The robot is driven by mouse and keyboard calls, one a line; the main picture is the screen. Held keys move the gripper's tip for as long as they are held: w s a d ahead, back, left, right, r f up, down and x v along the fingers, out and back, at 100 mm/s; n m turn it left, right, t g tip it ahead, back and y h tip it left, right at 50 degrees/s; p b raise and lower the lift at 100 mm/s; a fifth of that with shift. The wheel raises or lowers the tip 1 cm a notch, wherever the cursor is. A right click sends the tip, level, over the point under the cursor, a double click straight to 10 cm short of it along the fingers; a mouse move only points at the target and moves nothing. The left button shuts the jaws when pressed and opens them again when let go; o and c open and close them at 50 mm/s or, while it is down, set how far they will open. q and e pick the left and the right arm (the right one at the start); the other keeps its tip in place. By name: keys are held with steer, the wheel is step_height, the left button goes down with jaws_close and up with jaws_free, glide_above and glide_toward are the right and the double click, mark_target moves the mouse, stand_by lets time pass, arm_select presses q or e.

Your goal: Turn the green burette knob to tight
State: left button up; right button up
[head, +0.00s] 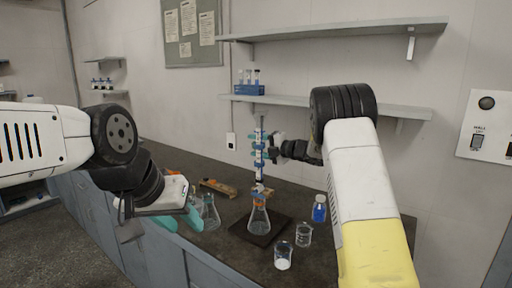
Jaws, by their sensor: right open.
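The burette (259,175) stands upright above a conical flask (259,219) on a dark base plate. Teal and blue pieces show along its tube, and orange and pale parts show near its lower end. I cannot make out the green knob for certain among them. My right gripper (268,148) is at the burette's middle, reaching in from the right; its fingers are open, and I cannot tell whether they touch it.
Two beakers (283,259) stand at the bench's front, one holding white material. A blue-labelled bottle (319,210) is to the right of the flask. More glassware (210,213) stands beside my left gripper, with a wooden rack (217,188) behind. A shelf (330,103) runs above the bench.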

steer(key=shift+c, duration=0.4)
jaws_close()
steer(key=shift+f+t+y, duration=0.2)
steer(key=shift+t+y, duration=0.1)
steer(key=shift+r+t+y, duration=0.1)
steer(key=shift+t+y, duration=0.5)
steer(key=shift+y, duration=0.2)
steer(key=shift+o, duration=0.4)
jaws_free()
